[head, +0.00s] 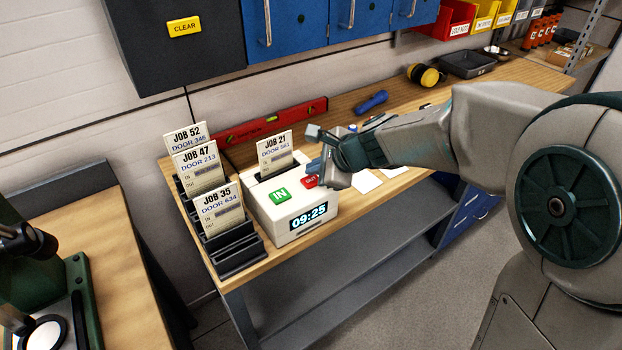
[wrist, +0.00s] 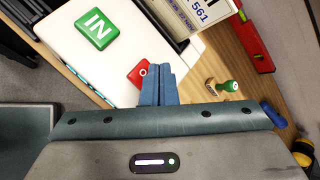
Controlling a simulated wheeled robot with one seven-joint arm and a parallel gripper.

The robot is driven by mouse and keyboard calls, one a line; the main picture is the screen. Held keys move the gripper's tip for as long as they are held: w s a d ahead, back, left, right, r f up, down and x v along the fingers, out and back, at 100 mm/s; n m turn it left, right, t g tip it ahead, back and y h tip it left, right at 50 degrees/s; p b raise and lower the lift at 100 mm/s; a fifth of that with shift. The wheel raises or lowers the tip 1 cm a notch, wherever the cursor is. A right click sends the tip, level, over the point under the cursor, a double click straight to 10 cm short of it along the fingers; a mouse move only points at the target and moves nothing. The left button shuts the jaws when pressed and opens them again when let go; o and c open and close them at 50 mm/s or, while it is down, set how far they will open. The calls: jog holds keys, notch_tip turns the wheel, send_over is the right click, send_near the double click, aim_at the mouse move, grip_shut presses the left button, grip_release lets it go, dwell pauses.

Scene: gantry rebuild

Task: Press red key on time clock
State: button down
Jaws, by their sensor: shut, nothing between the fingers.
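The time clock (head: 290,225) is a white box on the wooden bench, with a display reading 09:25. Its red key (head: 310,181) sits on the top at the right, partly hidden by my gripper. The green IN key (head: 279,195) is to its left. In the wrist view the red key (wrist: 138,74) shows just left of my fingertips, and the green key (wrist: 97,23) is farther up left. A JOB 21 card (head: 275,151) stands in the clock's slot. My gripper (wrist: 160,68) is shut and empty, its blue fingertips over or beside the red key; I cannot tell whether they touch.
A black rack (head: 232,250) with several job cards stands left of the clock. A red level (head: 270,122) lies behind it. A green-handled stamp (wrist: 230,87), a blue flashlight (head: 371,102) and yellow earmuffs (head: 425,76) lie to the right.

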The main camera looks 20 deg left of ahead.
aim_at(316, 182)
jog(key=shift+f, duration=0.1)
dwell(0.3)
jog(key=shift+f+b, duration=0.3)
jog(key=shift+b, duration=0.2)
jog(key=shift+f+b, duration=0.45)
dwell(0.4)
jog(key=shift+r, duration=0.15)
jog(key=shift+r+p, duration=0.7)
jog(key=shift+p, duration=0.1)
notch_tip(316, 182, up, 5)
jog(key=p, duration=0.4)
jog(key=shift+r+p, duration=0.1)
jog(key=shift+p, duration=0.2)
jog(key=shift+d, duration=0.1)
dwell(0.4)
